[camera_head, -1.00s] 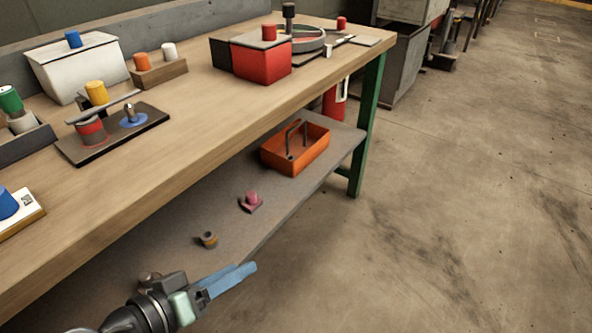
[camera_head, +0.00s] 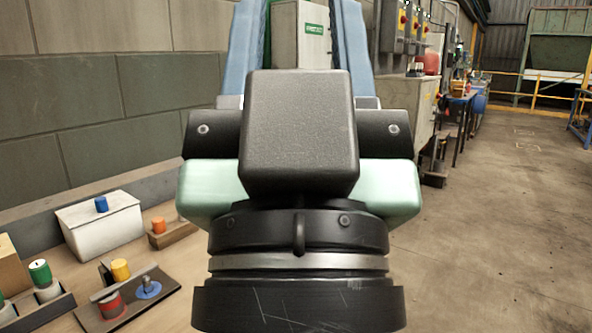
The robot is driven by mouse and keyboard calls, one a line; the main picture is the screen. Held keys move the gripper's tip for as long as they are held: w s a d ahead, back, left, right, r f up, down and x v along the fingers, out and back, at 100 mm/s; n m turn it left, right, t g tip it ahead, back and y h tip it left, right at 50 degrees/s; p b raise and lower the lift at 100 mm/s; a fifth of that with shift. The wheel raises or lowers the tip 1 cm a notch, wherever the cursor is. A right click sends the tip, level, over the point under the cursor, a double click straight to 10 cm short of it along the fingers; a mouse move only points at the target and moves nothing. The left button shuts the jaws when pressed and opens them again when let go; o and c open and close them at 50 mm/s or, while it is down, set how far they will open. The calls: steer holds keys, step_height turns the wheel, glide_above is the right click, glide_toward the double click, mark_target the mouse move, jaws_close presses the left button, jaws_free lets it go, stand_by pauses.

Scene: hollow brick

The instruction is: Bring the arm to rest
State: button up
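My gripper (camera_head: 300,50) is raised close in front of the head camera and fills the middle of the view. Its two blue fingers point up and stand wide apart, with their tips cut off by the top edge. Between the fingers I see only the background, a pale cabinet (camera_head: 300,35); nothing is held in the part that shows. The dark wrist and palm hide much of the workbench (camera_head: 168,290) behind them.
On the bench at lower left are a white box (camera_head: 100,228) with a blue knob, a wooden block (camera_head: 166,236) with an orange cap, and a dark plate (camera_head: 150,308) with small parts. A block wall (camera_head: 110,110) stands behind. Open concrete floor (camera_head: 490,230) lies to the right.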

step_height(320, 180, up, 34)
steer(key=p, duration=3.1)
steer(key=shift+w+a+f, duration=0.1)
